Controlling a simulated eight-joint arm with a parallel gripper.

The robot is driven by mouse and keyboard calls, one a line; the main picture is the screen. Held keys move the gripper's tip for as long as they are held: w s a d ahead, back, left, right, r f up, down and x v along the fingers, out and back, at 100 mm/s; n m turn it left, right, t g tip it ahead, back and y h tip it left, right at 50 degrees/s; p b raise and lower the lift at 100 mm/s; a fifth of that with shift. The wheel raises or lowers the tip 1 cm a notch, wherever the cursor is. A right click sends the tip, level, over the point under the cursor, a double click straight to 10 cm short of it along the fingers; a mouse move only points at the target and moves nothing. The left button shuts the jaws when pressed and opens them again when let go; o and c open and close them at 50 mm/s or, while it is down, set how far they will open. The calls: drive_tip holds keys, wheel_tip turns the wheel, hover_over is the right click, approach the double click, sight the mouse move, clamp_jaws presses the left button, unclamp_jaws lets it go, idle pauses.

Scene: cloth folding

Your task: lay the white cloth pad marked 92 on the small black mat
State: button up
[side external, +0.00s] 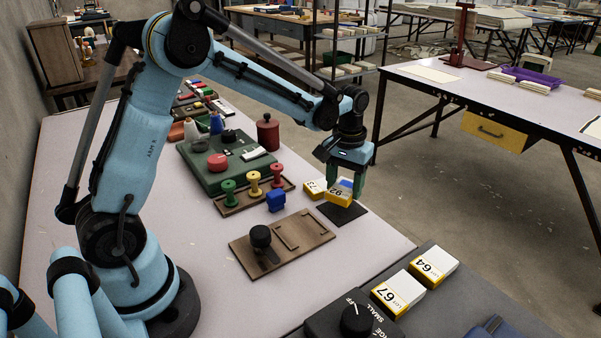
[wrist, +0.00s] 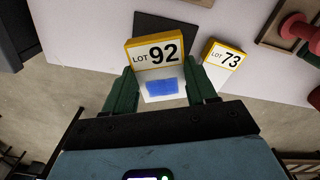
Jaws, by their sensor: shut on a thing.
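The white pad marked 92 (side external: 338,195) has a yellow edge and a blue patch on top. My gripper (side external: 346,184) is shut on it, with a green finger on either side. In the wrist view the pad (wrist: 154,55) sits between the green fingers of my gripper (wrist: 163,82), its label facing the camera. The small black mat (side external: 346,213) lies on the table, partly hidden by the pad in the side view. In the wrist view the mat (wrist: 165,24) shows beyond the pad. I cannot tell whether the pad touches the mat.
A similar pad marked 73 (side external: 314,188) lies close beside the mat, and shows in the wrist view (wrist: 224,56). The table edge is close to the mat.

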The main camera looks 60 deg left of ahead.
sight(344, 187)
drive_tip(key=shift+f, duration=2.05)
drive_tip(key=shift+f, duration=0.15)
drive_tip(key=o, duration=1)
drive_tip(key=shift+o, duration=0.2)
